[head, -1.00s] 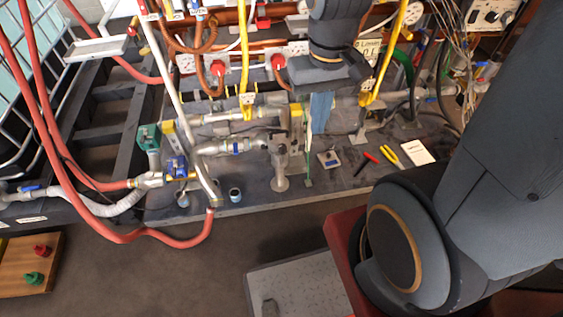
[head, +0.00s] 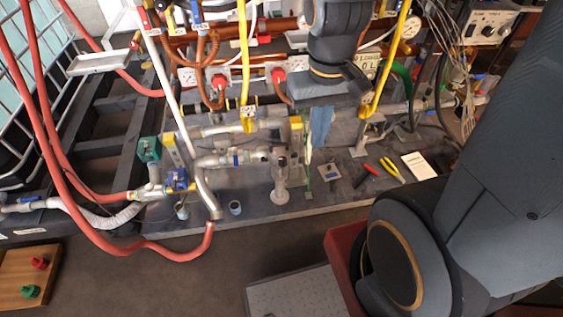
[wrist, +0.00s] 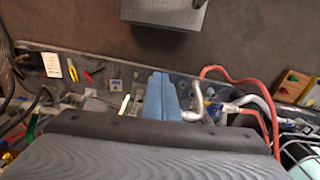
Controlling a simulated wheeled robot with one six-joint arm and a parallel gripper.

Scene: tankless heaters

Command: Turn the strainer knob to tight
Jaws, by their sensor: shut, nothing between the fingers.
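A grey upright metal fitting (head: 280,175) stands at the front of the bench in the head view, joined to a silver pipe with a blue mark. It looks like the strainer, but its knob and any tight mark are too small to make out. My gripper (head: 321,128) hangs under the arm, behind and to the right of this fitting, apart from it in the picture. In the wrist view my gripper (wrist: 163,97) shows as blue fingers pressed together, with nothing held.
Red hoses (head: 120,248) loop in front on the left. Yellow pipes (head: 385,70) hang beside my arm. Pliers (head: 392,170) and a white card (head: 418,165) lie on the bench at right. Red and green knobs (head: 38,263) sit on a wooden block at lower left.

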